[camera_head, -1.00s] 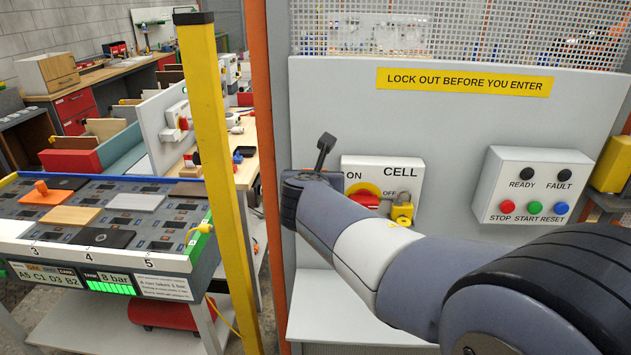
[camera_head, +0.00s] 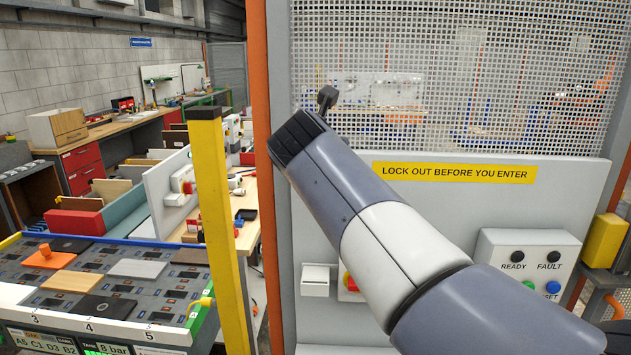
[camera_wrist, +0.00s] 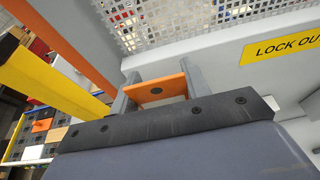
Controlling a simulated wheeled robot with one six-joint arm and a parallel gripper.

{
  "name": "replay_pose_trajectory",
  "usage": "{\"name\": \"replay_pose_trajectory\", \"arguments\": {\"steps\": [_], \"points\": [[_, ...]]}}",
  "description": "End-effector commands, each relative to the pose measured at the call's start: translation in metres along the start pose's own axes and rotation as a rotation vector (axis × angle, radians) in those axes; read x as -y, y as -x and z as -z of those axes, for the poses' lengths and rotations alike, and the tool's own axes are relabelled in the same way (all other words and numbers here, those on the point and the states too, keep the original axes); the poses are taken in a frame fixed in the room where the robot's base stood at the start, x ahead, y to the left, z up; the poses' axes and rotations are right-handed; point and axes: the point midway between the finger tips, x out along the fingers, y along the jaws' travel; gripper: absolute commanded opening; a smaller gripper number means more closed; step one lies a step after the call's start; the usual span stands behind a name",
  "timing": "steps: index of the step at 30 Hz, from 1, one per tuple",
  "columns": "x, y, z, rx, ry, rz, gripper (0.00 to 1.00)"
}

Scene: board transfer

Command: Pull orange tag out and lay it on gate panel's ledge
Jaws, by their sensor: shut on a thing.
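The orange tag (camera_wrist: 148,96), a flat plate with a dark round hole, sits between the two grey fingers of my gripper (camera_wrist: 158,88) in the wrist view. The fingers are shut on it, and it is held up in front of the gate panel. In the head view my arm rises across the gate panel (camera_head: 460,200) and its far end lies in front of the mesh. The tag cannot be made out there. The panel's ledge is hardly visible at the bottom edge.
A yellow post (camera_head: 212,220) and an orange upright (camera_head: 262,180) stand left of the panel. A button box (camera_head: 518,244) is at right. A slotted board at left holds several tiles and an orange knobbed piece (camera_head: 46,258). The panel face above the button box is clear.

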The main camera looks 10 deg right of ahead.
Motion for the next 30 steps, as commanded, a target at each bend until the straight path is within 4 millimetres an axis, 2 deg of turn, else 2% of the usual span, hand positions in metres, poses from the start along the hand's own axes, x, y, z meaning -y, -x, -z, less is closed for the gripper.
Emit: {"name": "replay_pose_trajectory", "arguments": {"steps": [3, 9, 30], "points": [[0.0, 0.006, -0.016, 0.001, -0.001, 0.0, 0.28], [0.0, 0.011, -0.03, 0.0, 0.0, 0.0, 0.28], [0.0, 0.018, -0.049, 0.0, 0.0, 0.0, 0.28]]}}
